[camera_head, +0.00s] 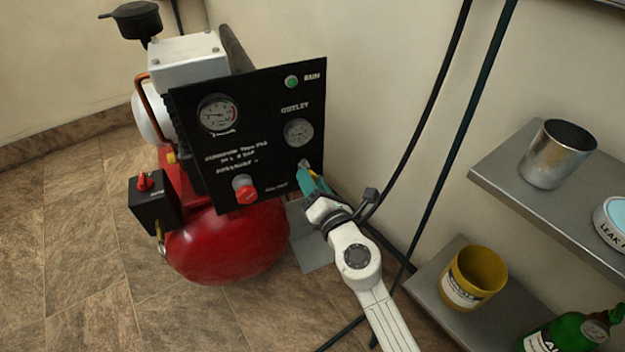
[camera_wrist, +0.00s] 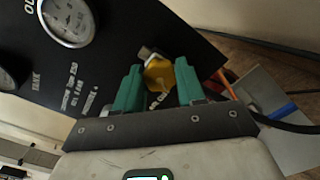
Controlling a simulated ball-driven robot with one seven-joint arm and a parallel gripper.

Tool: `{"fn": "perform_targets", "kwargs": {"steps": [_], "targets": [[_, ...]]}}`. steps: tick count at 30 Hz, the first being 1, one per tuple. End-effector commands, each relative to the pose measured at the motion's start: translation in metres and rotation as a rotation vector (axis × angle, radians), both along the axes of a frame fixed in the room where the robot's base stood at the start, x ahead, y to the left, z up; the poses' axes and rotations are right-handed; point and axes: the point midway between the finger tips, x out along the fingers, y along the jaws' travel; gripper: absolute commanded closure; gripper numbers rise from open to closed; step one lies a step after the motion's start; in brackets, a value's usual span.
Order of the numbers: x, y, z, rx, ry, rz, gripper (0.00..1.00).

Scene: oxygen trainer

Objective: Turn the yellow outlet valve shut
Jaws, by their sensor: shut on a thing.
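The yellow outlet valve (camera_wrist: 158,76) sits on the lower right of the black panel (camera_wrist: 110,50), below the outlet gauge (camera_wrist: 68,18). In the wrist view its yellow handle lies between the two teal fingers of my gripper (camera_wrist: 160,88). My gripper is shut on the valve, though the exact contact at the fingertips is hard to see. In the head view my gripper (camera_head: 312,180) is at the panel's lower right corner and hides most of the valve.
The panel also carries a red knob (camera_head: 245,190) and a tank gauge (camera_head: 218,113). The red tank (camera_head: 225,245) stands below. To the right are shelves with a metal cup (camera_head: 558,155), a yellow pot (camera_head: 473,278) and a green bottle (camera_head: 570,333). Black hoses hang along the wall.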

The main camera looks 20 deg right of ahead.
Motion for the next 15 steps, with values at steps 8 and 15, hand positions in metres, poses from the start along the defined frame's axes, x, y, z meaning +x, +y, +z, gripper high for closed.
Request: {"fn": "perform_targets", "kwargs": {"steps": [8, 15], "targets": [[-0.0002, 0.0003, -0.0021, 0.265, 0.001, 0.001, 0.91], [-0.0004, -0.0014, -0.0028, 0.491, 0.001, -0.003, 0.91]]}}
